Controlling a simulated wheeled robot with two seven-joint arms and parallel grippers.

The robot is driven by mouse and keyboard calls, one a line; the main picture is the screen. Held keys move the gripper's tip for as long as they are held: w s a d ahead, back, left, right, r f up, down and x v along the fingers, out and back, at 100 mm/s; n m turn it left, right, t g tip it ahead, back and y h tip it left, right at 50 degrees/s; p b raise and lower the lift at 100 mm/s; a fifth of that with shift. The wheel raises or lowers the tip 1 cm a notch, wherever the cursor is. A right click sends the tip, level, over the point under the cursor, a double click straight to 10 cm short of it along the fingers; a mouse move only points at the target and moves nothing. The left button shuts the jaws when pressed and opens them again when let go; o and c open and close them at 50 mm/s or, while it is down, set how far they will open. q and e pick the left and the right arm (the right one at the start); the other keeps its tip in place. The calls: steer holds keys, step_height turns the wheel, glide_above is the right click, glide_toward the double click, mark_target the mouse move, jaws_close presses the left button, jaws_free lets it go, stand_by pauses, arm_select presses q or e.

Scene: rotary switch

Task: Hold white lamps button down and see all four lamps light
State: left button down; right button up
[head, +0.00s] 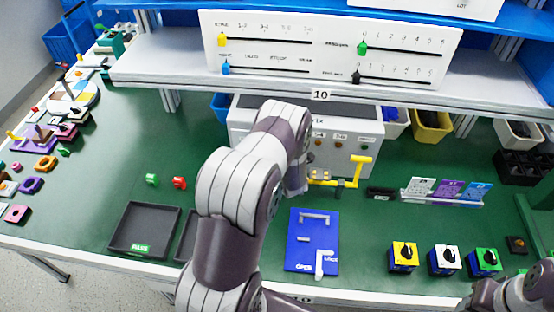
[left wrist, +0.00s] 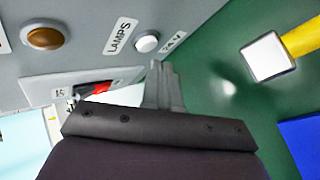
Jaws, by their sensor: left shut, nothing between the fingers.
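The round white lamps button (left wrist: 146,42) sits on the grey panel beside the label LAMPS (left wrist: 122,36) in the left wrist view. My left gripper (left wrist: 160,70) is shut and empty. Its fingertips are just below the button in that picture; I cannot tell whether they touch it. An amber-brown lamp (left wrist: 43,37) on the panel looks dull, not glowing. In the head view the grey switch box (head: 375,160) shows a few small lamps, too small to judge; my left arm hides part of its front and the gripper. Only part of my right arm shows at the bottom right.
A yellow handle (head: 360,170) stands in front of the box. A blue board (head: 300,255) and a dark tray (head: 125,240) lie nearer. Yellow, white and green rotary switch blocks (head: 445,260) stand at the right.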

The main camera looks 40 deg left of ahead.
arm_select(q)
steer(key=shift+w+a, duration=0.1)
steer(key=shift+w, duration=0.05)
steer(key=shift+w+f+b, duration=0.1)
steer(key=shift+w+b, duration=0.05)
steer(key=shift+b, duration=0.15)
steer(key=shift+w+a, duration=0.1)
steer(key=shift+w+a+b, duration=0.25)
steer(key=shift+w+b, duration=0.05)
steer(key=shift+w, duration=0.05)
stand_by(0.7)
stand_by(3.6)
steer(key=shift+s+d, duration=0.45)
steer(key=shift+s, duration=0.3)
